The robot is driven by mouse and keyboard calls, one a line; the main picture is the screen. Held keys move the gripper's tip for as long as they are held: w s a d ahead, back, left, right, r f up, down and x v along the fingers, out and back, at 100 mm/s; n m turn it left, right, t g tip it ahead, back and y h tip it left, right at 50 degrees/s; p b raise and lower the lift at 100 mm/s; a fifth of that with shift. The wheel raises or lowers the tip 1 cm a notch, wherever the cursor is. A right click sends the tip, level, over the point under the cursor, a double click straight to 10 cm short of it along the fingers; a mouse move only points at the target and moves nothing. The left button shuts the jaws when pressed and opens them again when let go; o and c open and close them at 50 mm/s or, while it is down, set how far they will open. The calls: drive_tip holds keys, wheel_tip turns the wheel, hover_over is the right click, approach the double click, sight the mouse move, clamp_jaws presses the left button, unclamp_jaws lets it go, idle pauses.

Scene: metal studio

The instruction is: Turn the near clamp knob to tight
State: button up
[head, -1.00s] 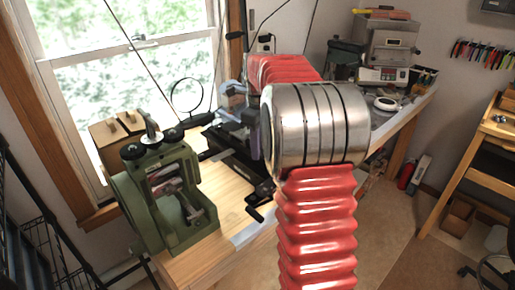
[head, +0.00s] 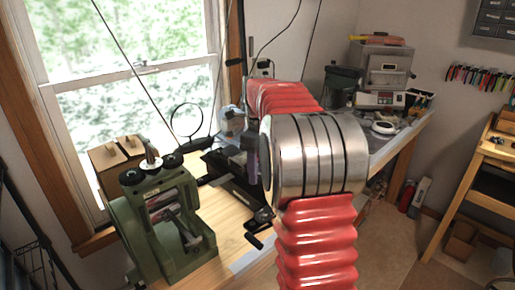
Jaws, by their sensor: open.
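A green bench machine (head: 165,225) stands at the near left of the wooden bench. It has two dark round knobs on top, a nearer one (head: 131,177) and a farther one (head: 171,160), with a metal handle between them. A black machine with a small crank (head: 258,225) sits to its right, partly hidden by my arm. I cannot tell for sure which part is the near clamp knob, or its setting. My red-sleeved arm with its steel joint fills the middle. My gripper is not visible; the arm's far end is hidden behind the joint.
A wooden box (head: 118,160) and a ring-shaped magnifier (head: 187,120) stand by the window. A small oven (head: 385,68) is at the bench's far end. A wooden workbench (head: 490,150) is at right. Bare bench wood (head: 222,210) shows between the machines.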

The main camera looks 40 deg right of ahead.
wheel_tip(320, 180, up, 13)
drive_tip(key=shift+f, duration=0.15)
idle(0.4)
idle(0.5)
drive_tip(key=s+a+f+n+t, duration=0.1)
drive_tip(key=s+a+f+n, duration=0.2)
drive_tip(key=n, duration=0.5)
drive_tip(key=a+f+n, duration=0.3)
drive_tip(key=f+n, duration=0.2)
drive_tip(key=n, duration=0.4)
drive_tip(key=s+a+f+n+t, duration=0.2)
drive_tip(key=s+a+n, duration=0.4)
drive_tip(key=s+a, duration=0.4)
drive_tip(key=s+a+f+n+t, duration=0.2)
drive_tip(key=s+a+n, duration=0.5)
drive_tip(key=s+a, duration=0.3)
drive_tip(key=shift+s+f+t, duration=0.2)
drive_tip(key=shift+s+t, duration=0.1)
drive_tip(key=shift+s, duration=0.5)
